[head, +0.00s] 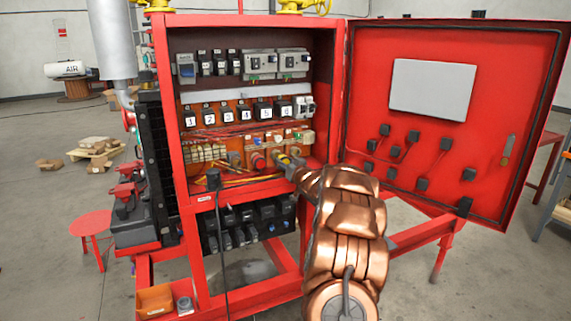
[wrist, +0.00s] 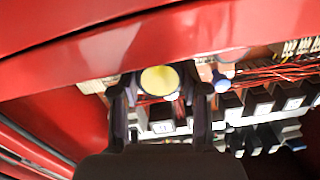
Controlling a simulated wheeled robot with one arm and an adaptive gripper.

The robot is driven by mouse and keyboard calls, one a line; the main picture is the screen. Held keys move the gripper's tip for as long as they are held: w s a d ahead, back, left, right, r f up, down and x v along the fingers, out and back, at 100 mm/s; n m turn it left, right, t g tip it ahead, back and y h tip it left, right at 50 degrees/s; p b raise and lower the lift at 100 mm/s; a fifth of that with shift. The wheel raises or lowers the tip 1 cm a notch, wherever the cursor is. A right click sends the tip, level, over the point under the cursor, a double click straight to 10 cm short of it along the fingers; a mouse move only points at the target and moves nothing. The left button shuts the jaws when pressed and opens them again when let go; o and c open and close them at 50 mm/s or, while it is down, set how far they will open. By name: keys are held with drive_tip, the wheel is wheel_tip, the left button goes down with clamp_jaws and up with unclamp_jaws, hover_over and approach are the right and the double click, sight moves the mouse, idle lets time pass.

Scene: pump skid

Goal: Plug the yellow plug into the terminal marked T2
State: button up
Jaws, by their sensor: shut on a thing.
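The yellow plug (wrist: 160,80) shows as a round yellow face between the two fingers in the wrist view. My gripper (wrist: 160,95) is shut on it. In the head view my gripper (head: 287,162) reaches into the lower right of the open red cabinet, at the row of round connectors, and largely hides the plug. A red connector (head: 258,161) and a grey one (head: 235,159) sit to the left of it. I cannot read a T2 marking in either view, and I cannot tell whether the plug touches a terminal.
The red cabinet (head: 164,120) holds rows of breakers and numbered black blocks (head: 226,115). Its open door (head: 420,130) stands to the right of my arm. Loose red wires (wrist: 265,75) run near the connectors. A black cable (head: 217,225) hangs in front at the left.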

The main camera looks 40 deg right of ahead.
drive_tip(key=shift+p+x, duration=1.6)
drive_tip(key=shift+x, duration=0.1)
idle(0.6)
drive_tip(key=shift+r, duration=0.1)
drive_tip(key=o, duration=1.2)
drive_tip(key=shift+s, duration=0.1)
drive_tip(key=shift+v, duration=5.95)
